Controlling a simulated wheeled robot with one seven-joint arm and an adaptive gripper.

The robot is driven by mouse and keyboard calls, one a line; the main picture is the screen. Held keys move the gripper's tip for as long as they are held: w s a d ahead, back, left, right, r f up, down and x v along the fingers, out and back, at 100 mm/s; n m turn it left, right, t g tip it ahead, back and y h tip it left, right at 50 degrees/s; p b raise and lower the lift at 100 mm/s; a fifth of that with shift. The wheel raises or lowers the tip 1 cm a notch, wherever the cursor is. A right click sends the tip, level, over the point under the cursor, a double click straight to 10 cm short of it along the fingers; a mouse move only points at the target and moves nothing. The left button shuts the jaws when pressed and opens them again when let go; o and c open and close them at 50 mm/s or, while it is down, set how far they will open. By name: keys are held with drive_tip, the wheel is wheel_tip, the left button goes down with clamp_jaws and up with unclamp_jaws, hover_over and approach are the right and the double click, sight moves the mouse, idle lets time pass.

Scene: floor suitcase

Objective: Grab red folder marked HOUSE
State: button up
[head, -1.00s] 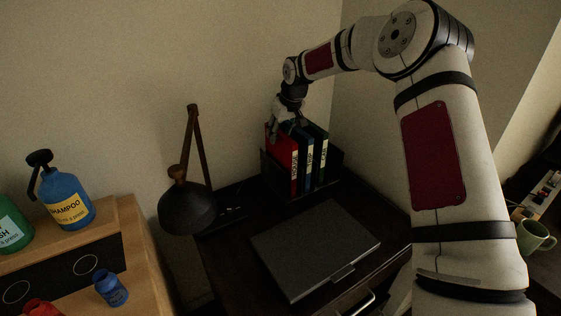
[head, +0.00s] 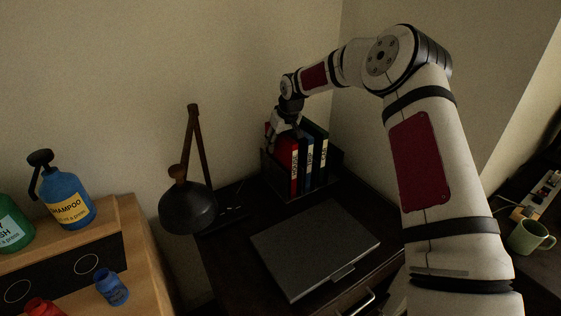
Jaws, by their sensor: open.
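The red folder marked HOUSE (head: 294,172) stands upright in a dark holder (head: 324,182) at the back of the dark desk. It is the leftmost of the folders, with a blue one (head: 309,165) and a dark green one (head: 322,158) to its right. My gripper (head: 281,130) is at the top of the red folder, toward its rear left. Its jaws are open. The fingertips are small and partly hidden, so I cannot tell whether they straddle or touch the folder.
A closed grey laptop (head: 315,249) lies in front of the holder. A dark desk lamp (head: 187,205) stands to its left. A wooden cabinet (head: 130,245) with a blue shampoo bottle (head: 67,200) is at left. A green mug (head: 527,237) is at far right.

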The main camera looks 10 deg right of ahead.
drive_tip(key=shift+f, duration=0.15)
clamp_jaws()
drive_tip(key=shift+r, duration=0.2)
idle(0.4)
